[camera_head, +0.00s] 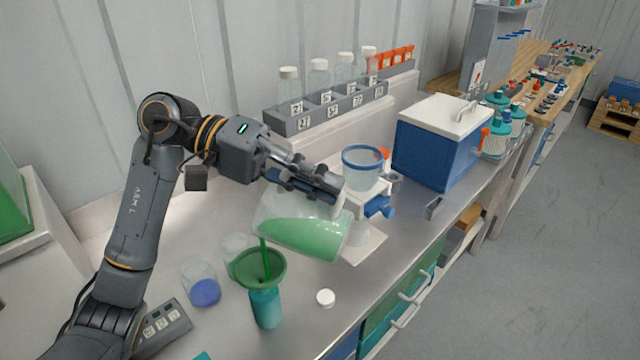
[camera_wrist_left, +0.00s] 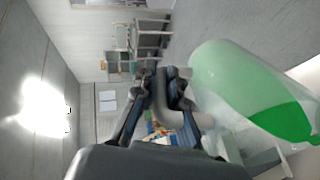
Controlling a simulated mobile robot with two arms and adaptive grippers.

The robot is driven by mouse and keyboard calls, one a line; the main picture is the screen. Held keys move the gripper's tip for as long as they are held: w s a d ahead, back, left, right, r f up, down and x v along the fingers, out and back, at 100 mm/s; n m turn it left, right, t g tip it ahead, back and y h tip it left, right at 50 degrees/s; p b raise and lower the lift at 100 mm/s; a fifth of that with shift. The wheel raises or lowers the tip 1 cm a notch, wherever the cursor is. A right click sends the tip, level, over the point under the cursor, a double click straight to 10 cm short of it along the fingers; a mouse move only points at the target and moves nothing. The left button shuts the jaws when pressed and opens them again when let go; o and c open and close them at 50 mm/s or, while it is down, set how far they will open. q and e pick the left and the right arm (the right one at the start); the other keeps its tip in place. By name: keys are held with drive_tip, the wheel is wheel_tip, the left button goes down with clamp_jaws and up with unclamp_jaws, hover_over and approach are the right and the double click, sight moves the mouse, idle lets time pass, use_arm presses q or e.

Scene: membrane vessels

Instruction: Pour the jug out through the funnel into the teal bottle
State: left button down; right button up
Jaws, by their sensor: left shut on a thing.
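The jug (camera_head: 300,232) is clear with green liquid in it. It is tilted far over, its mouth to the left, and a thin green stream falls from it into the green funnel (camera_head: 250,270). The funnel sits in the neck of the teal bottle (camera_head: 266,308), which stands upright on the bench. My left gripper (camera_head: 318,188) is shut on the jug's handle and holds the jug above the funnel. In the left wrist view the jug (camera_wrist_left: 240,90) shows at the right and its handle (camera_wrist_left: 188,110) lies between the fingers. My right gripper is not in view.
A beaker with blue liquid (camera_head: 204,292) and a clear vessel (camera_head: 236,246) stand left of the funnel. A white cap (camera_head: 326,297) lies right of the bottle. Behind are a blue-rimmed cup (camera_head: 362,168) on a stand, a bottle rack (camera_head: 325,110) and a blue cooler (camera_head: 435,150).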

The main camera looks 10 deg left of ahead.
sight(295, 196)
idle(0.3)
use_arm(q)
drive_tip(key=shift+a+f+b, duration=0.15)
drive_tip(key=shift+a+b, duration=0.15)
drive_tip(key=shift+b, duration=0.4)
drive_tip(key=a+b, duration=0.1)
drive_tip(key=h+b, duration=0.1)
drive_tip(key=b, duration=0.1)
drive_tip(key=shift+w+a+f, duration=0.15)
drive_tip(key=shift+a+f, duration=0.05)
drive_tip(key=shift+a, duration=0.2)
drive_tip(key=shift+a+h+b, duration=0.35)
drive_tip(key=shift+h+b, duration=0.05)
drive_tip(key=shift+b, duration=0.4)
drive_tip(key=shift+w+a, duration=0.1)
drive_tip(key=shift+b, duration=0.4)
